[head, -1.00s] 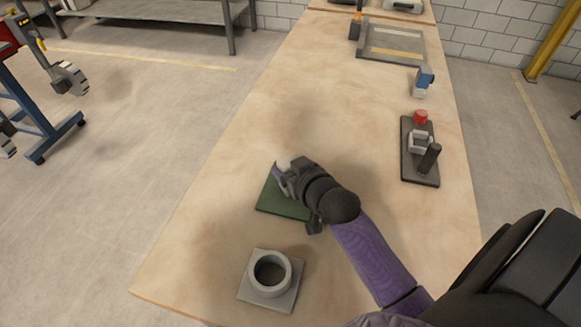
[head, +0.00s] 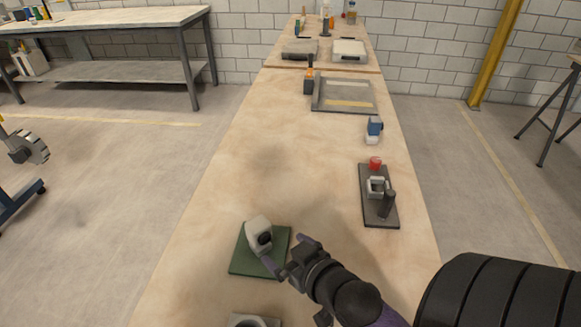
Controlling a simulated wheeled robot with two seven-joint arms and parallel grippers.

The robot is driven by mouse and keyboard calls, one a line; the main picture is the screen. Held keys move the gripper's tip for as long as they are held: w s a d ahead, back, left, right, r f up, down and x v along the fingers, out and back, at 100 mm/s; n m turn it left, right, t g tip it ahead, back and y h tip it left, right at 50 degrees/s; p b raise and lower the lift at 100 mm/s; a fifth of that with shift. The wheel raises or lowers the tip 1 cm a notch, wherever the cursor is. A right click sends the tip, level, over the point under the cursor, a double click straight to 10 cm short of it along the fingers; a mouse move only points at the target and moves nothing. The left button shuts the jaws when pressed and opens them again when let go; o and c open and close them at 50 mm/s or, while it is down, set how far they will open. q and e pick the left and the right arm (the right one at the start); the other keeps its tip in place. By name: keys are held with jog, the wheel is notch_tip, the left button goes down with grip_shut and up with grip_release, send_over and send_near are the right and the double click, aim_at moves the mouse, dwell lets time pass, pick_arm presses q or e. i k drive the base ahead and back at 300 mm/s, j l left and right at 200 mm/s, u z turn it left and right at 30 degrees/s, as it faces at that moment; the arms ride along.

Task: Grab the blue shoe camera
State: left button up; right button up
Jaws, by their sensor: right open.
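A small blue-topped object with a white lower part (head: 373,130), which looks like the blue shoe camera, stands on the table's right side, beyond the dark fixture board. A white camera-like piece with a dark round front (head: 258,233) sits on a green square mat (head: 247,263) nearer me. My right gripper (head: 287,254) is open and empty, at the right edge of the green mat, beside the white piece and apart from it. It is well short of the blue object. My left gripper is not in view.
A dark board (head: 371,209) with a white clamp, black post and red knob (head: 374,163) lies between my right gripper and the blue object. A grey tray (head: 345,107) is farther back. A grey ring block (head: 254,321) is cut off at the bottom. The table's middle is clear.

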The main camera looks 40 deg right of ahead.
aim_at(375, 125)
jog(key=z, duration=1.95)
